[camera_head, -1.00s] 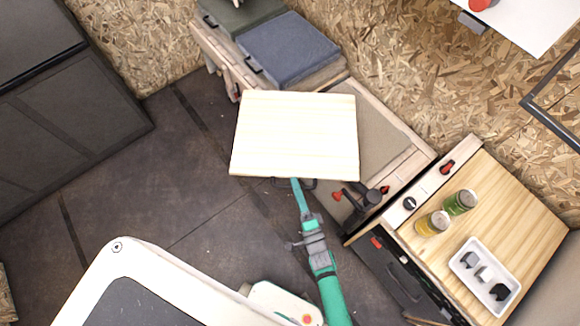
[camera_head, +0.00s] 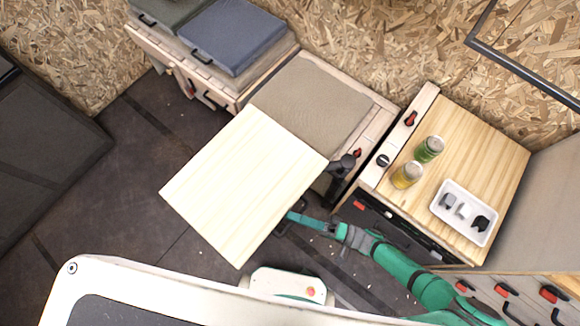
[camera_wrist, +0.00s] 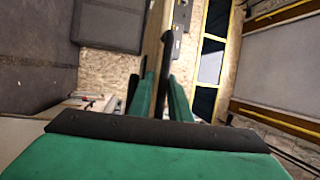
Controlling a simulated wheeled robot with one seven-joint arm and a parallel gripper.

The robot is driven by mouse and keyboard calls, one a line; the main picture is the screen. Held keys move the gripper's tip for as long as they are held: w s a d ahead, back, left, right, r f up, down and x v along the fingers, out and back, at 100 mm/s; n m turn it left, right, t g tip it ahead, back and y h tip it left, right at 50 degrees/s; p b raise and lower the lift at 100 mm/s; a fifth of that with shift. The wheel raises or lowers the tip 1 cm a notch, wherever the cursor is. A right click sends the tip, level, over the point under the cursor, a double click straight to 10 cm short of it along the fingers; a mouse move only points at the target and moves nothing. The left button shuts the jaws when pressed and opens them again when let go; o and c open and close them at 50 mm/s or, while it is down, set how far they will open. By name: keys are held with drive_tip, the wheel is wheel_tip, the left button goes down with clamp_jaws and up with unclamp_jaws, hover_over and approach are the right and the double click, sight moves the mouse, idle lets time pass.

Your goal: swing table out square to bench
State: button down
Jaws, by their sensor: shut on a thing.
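The table (camera_head: 240,185) is a pale wooden board, out over the dark floor in the head view. Its upper right edge lies close along the bench (camera_head: 312,95) with the grey-brown cushion and looks nearly parallel to it. A black pivot arm (camera_head: 342,167) shows at the table's right corner. My gripper (camera_head: 287,221) is at the table's lower right edge, shut on the black handle (camera_head: 282,230) there. In the wrist view the table (camera_wrist: 154,38) shows edge-on, with the dark handle (camera_wrist: 165,65) beside it between my fingers. The fingertips are partly hidden.
A wooden counter (camera_head: 480,130) with two jars (camera_head: 418,163) and a white tray (camera_head: 464,212) stands at right. Floor (camera_head: 125,170) left of the table is clear.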

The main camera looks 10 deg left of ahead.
drive_tip(key=shift+d+r, duration=0.25)
drive_tip(key=shift+r, duration=0.2)
drive_tip(key=c, duration=1.9)
unclamp_jaws()
drive_tip(key=shift+o, duration=0.5)
drive_tip(key=shift+f, duration=0.1)
drive_tip(key=shift+s+f, duration=0.1)
drive_tip(key=shift+d, duration=0.1)
drive_tip(key=d+f, duration=0.2)
drive_tip(key=d, duration=0.8)
drive_tip(key=shift+s+d, duration=0.3)
drive_tip(key=shift+s, duration=0.15)
drive_tip(key=shift+s, duration=0.1)
